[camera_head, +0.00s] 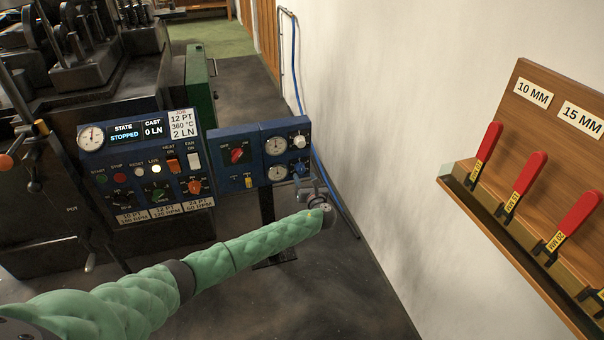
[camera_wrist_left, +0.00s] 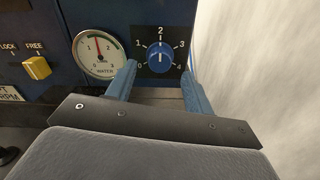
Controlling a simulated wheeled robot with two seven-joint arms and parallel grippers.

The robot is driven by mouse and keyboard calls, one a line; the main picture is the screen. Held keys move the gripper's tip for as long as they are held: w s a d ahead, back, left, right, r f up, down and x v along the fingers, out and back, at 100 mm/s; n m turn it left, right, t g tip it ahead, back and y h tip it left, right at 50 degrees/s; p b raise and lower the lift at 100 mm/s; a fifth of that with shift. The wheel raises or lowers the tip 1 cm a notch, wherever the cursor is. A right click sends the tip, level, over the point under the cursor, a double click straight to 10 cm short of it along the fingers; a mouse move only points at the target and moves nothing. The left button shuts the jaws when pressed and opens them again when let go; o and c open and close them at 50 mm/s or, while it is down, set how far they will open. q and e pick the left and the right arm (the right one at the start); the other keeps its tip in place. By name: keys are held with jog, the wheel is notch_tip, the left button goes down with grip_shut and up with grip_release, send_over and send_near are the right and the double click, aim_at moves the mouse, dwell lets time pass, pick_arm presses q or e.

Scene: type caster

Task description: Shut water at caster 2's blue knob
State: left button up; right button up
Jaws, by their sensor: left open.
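The blue knob (camera_wrist_left: 160,57) sits on a dark plate with a numbered scale in the left wrist view, its white mark pointing up toward 2. In the head view the blue knob (camera_head: 301,168) is at the lower right of the blue panel, just above my left gripper. My left gripper (camera_wrist_left: 160,85) is open, its two blue fingers below and to either side of the knob, with nothing between them. It also shows in the head view (camera_head: 312,183), at the end of the green-sleeved arm. A round water gauge (camera_wrist_left: 99,53) is left of the knob. My right gripper is not in view.
A yellow LOCK/FREE knob (camera_wrist_left: 37,68) is at the left of the panel. A white knob (camera_head: 299,141) sits above the blue one. The control panel (camera_head: 140,143) reads STOPPED. A white wall (camera_head: 400,130) and a wooden rack with red-handled tools (camera_head: 525,175) stand at the right.

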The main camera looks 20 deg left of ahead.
aim_at(302, 171)
pick_arm(q)
jog(key=shift+x, duration=2.25)
jog(key=c, duration=1)
jog(key=shift+f, duration=0.1)
